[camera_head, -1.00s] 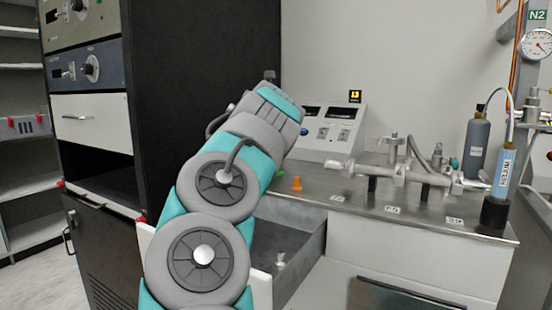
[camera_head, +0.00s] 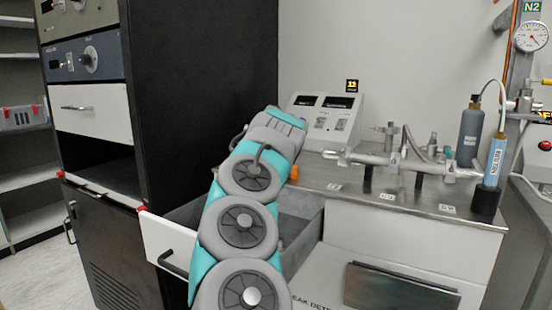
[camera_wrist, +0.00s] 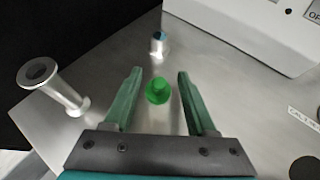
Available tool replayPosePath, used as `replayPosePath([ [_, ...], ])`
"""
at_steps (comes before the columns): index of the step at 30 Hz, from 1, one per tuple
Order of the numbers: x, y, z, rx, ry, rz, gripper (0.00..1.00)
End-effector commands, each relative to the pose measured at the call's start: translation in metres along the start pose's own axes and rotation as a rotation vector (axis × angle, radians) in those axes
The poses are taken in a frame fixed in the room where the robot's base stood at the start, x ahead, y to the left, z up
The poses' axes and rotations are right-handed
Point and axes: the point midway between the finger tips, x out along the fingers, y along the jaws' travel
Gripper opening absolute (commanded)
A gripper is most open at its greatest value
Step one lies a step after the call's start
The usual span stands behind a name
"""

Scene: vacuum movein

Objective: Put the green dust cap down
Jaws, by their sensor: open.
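The green dust cap (camera_wrist: 158,91) shows in the wrist view on the grey metal bench top (camera_wrist: 110,60). It appears to stand on the metal. My gripper (camera_wrist: 159,74) is open, with one finger on each side of the cap and a visible gap to both. In the head view my arm hides the gripper and the green cap.
A small blue-topped fitting (camera_wrist: 158,43) stands beyond the cap. A white instrument (camera_head: 325,118) stands behind. An orange cap (camera_head: 294,173) is beside my arm. A drawer (camera_head: 165,240) hangs open below.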

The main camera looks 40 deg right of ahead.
Motion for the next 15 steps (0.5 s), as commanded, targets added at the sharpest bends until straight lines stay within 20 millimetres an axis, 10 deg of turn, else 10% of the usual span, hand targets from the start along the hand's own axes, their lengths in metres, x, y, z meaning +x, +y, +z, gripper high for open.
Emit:
replayPosePath([
  [9,0.0073,0.0002,0.0007,0.002,-0.002,0.001,0.56],
  [15,0.0072,0.0003,0.0007,0.001,-0.002,0.001,0.33],
])
